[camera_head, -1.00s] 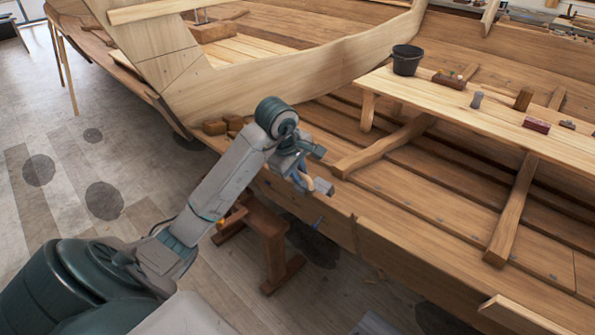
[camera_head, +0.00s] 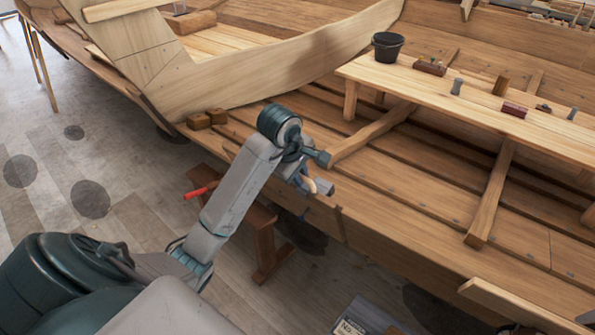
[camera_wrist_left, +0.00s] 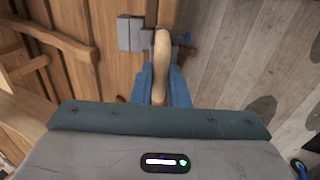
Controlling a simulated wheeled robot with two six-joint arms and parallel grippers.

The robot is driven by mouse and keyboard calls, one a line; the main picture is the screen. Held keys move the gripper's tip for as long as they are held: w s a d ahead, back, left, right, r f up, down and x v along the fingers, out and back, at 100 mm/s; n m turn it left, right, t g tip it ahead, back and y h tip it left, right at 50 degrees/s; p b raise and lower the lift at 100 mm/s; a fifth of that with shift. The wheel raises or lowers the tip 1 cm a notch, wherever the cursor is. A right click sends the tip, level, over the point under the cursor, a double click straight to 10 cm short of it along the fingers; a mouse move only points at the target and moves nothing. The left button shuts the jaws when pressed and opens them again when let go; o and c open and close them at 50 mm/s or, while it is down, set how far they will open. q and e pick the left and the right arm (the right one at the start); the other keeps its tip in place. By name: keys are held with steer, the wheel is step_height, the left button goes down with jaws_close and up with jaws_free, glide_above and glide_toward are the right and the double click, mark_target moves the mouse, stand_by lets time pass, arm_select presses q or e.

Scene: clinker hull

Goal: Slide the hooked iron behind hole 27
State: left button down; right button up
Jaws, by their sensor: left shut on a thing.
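My left gripper (camera_head: 304,178) is at the near edge of the hull (camera_head: 380,240), its blue fingers (camera_wrist_left: 177,88) shut on a tan wooden handle. I take this tool for the hooked iron (camera_head: 325,187): a grey metal block sits at the handle's far end. In the left wrist view the handle (camera_wrist_left: 161,62) points away between the fingers, and the grey block (camera_wrist_left: 130,34) lies to its left, over the planking. I cannot tell whether the iron touches the planks. Hole 27 and its number cannot be made out. My right gripper is not in view.
A plank bench (camera_head: 440,88) inside the hull carries a black bucket (camera_head: 388,46) and several small tools. A wooden trestle (camera_head: 262,235) stands under the hull edge, with a red handle (camera_head: 200,190) beside my arm. A lettered box (camera_head: 360,322) is at the bottom.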

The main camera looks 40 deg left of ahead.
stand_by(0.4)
arm_select(q)
steer(key=c, duration=1.5)
jaws_free()
steer(key=shift+o, duration=0.9)
steer(key=shift+r, duration=0.1)
step_height(320, 180, up, 8)
steer(key=p, duration=0.8)
